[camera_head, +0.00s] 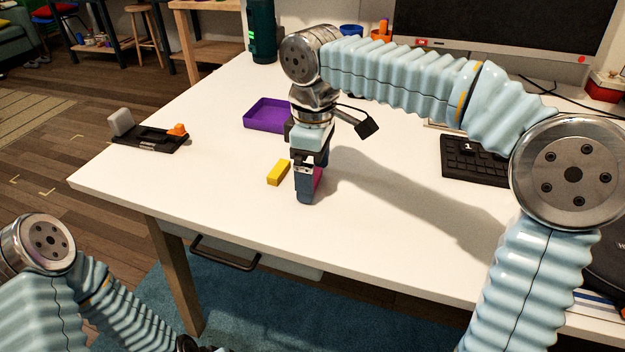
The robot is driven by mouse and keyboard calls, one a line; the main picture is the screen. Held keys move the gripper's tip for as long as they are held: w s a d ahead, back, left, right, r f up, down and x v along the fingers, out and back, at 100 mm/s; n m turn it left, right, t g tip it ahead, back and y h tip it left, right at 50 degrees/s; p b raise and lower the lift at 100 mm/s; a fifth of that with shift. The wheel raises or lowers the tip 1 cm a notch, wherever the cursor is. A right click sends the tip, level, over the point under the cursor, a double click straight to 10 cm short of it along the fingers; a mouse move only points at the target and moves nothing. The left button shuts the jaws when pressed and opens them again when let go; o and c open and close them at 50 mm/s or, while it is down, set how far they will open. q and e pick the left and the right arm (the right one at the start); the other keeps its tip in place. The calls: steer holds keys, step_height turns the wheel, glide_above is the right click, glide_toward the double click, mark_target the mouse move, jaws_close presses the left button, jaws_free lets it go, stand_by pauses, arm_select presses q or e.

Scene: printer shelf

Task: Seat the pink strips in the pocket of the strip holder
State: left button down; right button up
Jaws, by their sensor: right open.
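My right gripper (306,188) points down over the white table, its fingers low near the tabletop. It is open. A pink piece (318,178), apparently the pink strips, shows at the right side of the fingers. The fingers hide most of it, and I cannot tell whether they touch it. A low black base (150,138) with a grey upright block and an orange piece lies at the table's left; it may be the strip holder, but its pocket cannot be made out. My left arm shows at the lower left, with its gripper outside the picture.
A yellow block (279,172) lies just left of the right gripper. A purple tray (266,116) sits behind it. A black keyboard (474,160) and a monitor (490,25) stand to the right and back. The front middle of the table (250,225) is clear.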

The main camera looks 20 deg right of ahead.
steer(key=shift+c, duration=0.4)
steer(key=c, duration=1)
steer(key=shift+c, duration=0.2)
